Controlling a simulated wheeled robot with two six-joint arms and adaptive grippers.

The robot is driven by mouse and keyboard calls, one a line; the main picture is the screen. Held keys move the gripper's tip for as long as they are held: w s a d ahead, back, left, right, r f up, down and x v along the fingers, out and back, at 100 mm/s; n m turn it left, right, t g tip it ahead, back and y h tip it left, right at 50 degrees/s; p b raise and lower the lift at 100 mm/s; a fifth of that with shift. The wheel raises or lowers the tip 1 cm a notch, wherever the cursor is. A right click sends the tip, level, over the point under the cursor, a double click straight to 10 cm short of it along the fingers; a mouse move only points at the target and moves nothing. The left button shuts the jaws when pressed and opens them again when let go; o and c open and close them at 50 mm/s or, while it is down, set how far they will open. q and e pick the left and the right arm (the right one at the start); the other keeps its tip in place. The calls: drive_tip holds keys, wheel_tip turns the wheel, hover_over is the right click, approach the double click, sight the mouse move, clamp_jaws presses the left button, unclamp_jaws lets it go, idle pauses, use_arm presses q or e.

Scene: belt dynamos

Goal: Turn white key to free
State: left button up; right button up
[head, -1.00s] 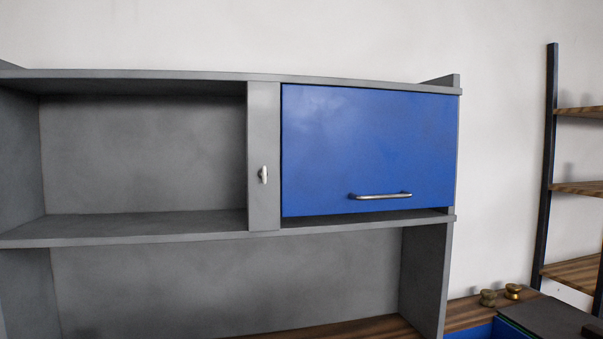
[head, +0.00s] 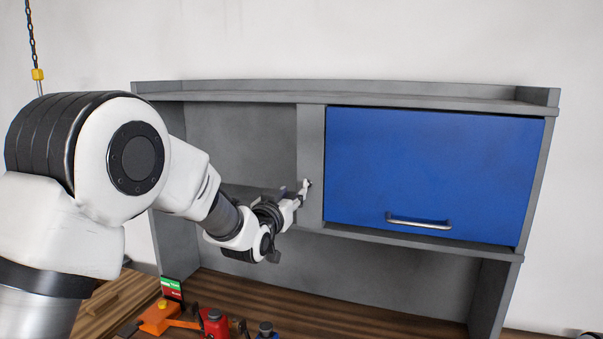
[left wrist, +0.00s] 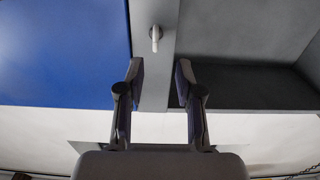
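The white key (head: 309,183) is small and sits on the grey upright post between the open shelf bay and the blue door. In the left wrist view the white key (left wrist: 155,37) shows whole, lying about along the post. My left gripper (head: 301,190) is close to the key in the head view. In the left wrist view my left gripper (left wrist: 160,68) is open, its two fingers apart with nothing between them; the key appears just beyond the fingertips, untouched as far as I can see. My right gripper is in neither view.
The blue door (head: 430,170) with its metal handle (head: 418,222) is closed, right of the post. The open grey bay (head: 240,140) lies left of it. Below, the wooden worktop (head: 330,310) holds an orange device (head: 157,317), a red item (head: 214,322) and a small green-and-red sign (head: 171,288).

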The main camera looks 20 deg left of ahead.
sight(304, 186)
use_arm(q)
drive_tip(key=w+p, duration=0.1)
drive_tip(key=w, duration=0.1)
drive_tip(key=w+d+p, duration=0.1)
drive_tip(key=w, duration=0.2)
drive_tip(key=w+p, duration=0.2)
drive_tip(key=shift+w+d, duration=0.15)
drive_tip(key=shift+w, duration=0.05)
drive_tip(key=shift+w+f, duration=0.1)
drive_tip(key=shift+w, duration=0.15)
drive_tip(key=shift+a, duration=0.3)
drive_tip(key=shift+s, duration=0.1)
drive_tip(key=shift+s+d, duration=0.1)
clamp_jaws()
